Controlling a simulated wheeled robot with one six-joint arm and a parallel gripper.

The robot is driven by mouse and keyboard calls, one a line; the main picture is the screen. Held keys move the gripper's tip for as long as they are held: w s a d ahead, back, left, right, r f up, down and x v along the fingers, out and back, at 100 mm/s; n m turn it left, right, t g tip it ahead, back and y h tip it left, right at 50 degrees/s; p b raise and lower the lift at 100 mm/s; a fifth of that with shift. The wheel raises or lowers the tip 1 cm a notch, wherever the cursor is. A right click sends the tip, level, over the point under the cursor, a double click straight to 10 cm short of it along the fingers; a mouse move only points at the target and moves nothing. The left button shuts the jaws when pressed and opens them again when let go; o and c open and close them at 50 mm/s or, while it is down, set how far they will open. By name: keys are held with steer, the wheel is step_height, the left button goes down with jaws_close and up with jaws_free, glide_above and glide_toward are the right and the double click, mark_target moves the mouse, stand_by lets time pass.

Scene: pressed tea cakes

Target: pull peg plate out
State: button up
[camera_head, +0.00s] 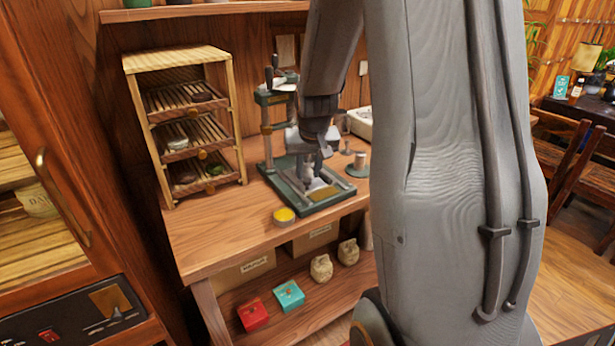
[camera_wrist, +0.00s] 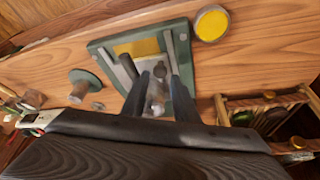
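A tea press (camera_head: 262,128) with a dark green base stands on the wooden bench. Its base (camera_wrist: 105,60) shows from above in the wrist view, with a yellow plate (camera_wrist: 137,48) and two grey rails. A light metal plate with a small grey knob or peg (camera_wrist: 157,98) lies between the rails; I take it to be the peg plate. My gripper (camera_wrist: 158,82) is low over the press, its two dark fingers apart on either side of the peg. I cannot tell whether either finger touches it. In the head view my gripper (camera_head: 311,165) partly hides the press.
A yellow-filled round tin (camera_head: 284,216) stands in front of the press; a round green stand with a peg (camera_head: 359,165) is to its right. A slatted rack (camera_head: 155,110) stands at left. The bench's front left (camera_head: 215,235) is clear.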

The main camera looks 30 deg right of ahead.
steer(key=shift+b+v, duration=0.3)
steer(key=shift+v, duration=1.95)
steer(key=shift+a, duration=0.1)
steer(key=s+a+f+n+g, duration=0.1)
steer(key=s+a+f+n, duration=0.1)
steer(key=s+a, duration=0.6)
steer(key=s+a+f+n+g+y, duration=0.1)
steer(key=s+a+f+n+g, duration=0.1)
steer(key=s+a, duration=0.7)
steer(key=shift+s+a+f+y, duration=0.3)
steer(key=shift+s+f, duration=0.2)
steer(key=shift+f, duration=0.3)
steer(key=shift+a, duration=0.1)
